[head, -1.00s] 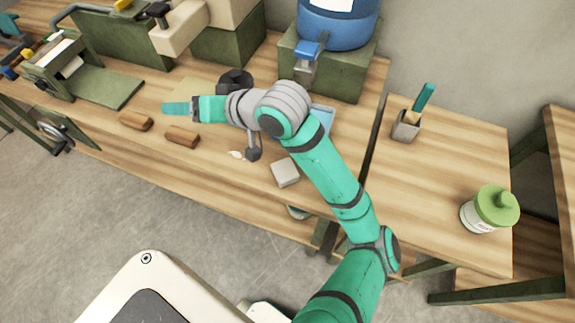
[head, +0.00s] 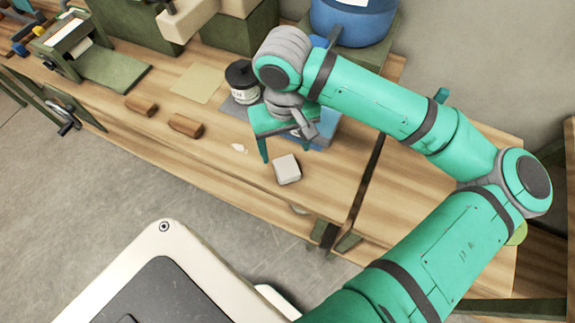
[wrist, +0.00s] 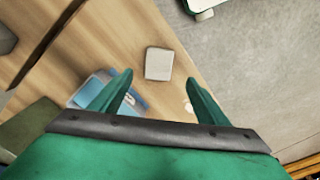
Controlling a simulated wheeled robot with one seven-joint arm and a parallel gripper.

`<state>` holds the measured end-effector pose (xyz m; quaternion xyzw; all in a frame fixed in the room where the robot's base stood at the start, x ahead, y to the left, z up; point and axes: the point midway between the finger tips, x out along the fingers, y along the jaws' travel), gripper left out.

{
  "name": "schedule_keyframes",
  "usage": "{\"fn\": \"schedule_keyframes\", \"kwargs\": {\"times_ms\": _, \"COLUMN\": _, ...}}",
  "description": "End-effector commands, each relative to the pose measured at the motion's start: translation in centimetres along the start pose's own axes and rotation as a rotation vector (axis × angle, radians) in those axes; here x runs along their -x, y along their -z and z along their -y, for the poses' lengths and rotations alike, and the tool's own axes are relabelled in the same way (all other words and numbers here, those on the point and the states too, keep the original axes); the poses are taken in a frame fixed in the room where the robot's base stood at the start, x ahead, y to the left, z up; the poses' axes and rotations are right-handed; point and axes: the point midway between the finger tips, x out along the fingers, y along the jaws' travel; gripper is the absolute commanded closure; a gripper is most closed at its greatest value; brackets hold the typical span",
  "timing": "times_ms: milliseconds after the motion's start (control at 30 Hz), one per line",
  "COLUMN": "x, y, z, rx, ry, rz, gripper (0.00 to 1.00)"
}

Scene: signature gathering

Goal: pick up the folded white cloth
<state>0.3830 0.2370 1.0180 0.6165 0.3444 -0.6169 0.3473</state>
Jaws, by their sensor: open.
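The folded white cloth (head: 287,169) is a small, pale, thick square lying flat on the wooden workbench near its front edge. In the wrist view the cloth (wrist: 159,63) lies ahead of and between the fingertips, uncovered. My gripper (head: 284,146) is open and points down just behind the cloth. In the wrist view my gripper (wrist: 160,80) has its two green fingers wide apart with nothing between them. It appears to be above the bench, apart from the cloth.
A blue tray (head: 326,133) lies close behind the cloth, partly hidden by my gripper. A dark-lidded jar (head: 243,84) stands behind left. Two brown blocks (head: 186,125) (head: 141,106) and a small white scrap (head: 239,148) lie left. The bench's front strip is mostly clear.

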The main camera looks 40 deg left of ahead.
Motion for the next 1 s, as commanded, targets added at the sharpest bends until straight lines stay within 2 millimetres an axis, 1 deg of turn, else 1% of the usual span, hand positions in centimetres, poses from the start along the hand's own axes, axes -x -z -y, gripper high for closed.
{"fn": "schedule_keyframes", "kwargs": {"times_ms": 200, "x": -3.3, "y": 0.0, "z": 0.0, "rx": -0.001, "ry": 0.003, "rz": 0.001, "gripper": 0.31}}
{"fn": "schedule_keyframes", "kwargs": {"times_ms": 300, "x": -4.3, "y": 0.0, "z": 0.0, "rx": 0.000, "ry": 0.003, "rz": 0.000, "gripper": 0.31}}
{"fn": "schedule_keyframes", "kwargs": {"times_ms": 467, "x": -5.2, "y": 0.1, "z": 0.1, "rx": 0.002, "ry": 0.003, "rz": -0.001, "gripper": 0.31}}
{"fn": "schedule_keyframes", "kwargs": {"times_ms": 533, "x": -5.8, "y": 0.1, "z": 0.0, "rx": 0.001, "ry": 0.002, "rz": 0.000, "gripper": 0.31}}
{"fn": "schedule_keyframes", "kwargs": {"times_ms": 700, "x": -8.2, "y": 0.3, "z": -0.5, "rx": -0.006, "ry": 0.003, "rz": 0.000, "gripper": 0.31}}
{"fn": "schedule_keyframes", "kwargs": {"times_ms": 800, "x": -9.4, "y": 0.3, "z": -0.5, "rx": -0.008, "ry": 0.004, "rz": -0.002, "gripper": 0.31}}
{"fn": "schedule_keyframes", "kwargs": {"times_ms": 900, "x": -10.0, "y": 0.2, "z": -0.5, "rx": -0.007, "ry": 0.004, "rz": -0.001, "gripper": 0.31}}
{"fn": "schedule_keyframes", "kwargs": {"times_ms": 1000, "x": -10.1, "y": 0.3, "z": -0.4, "rx": -0.004, "ry": 0.004, "rz": -0.002, "gripper": 0.31}}
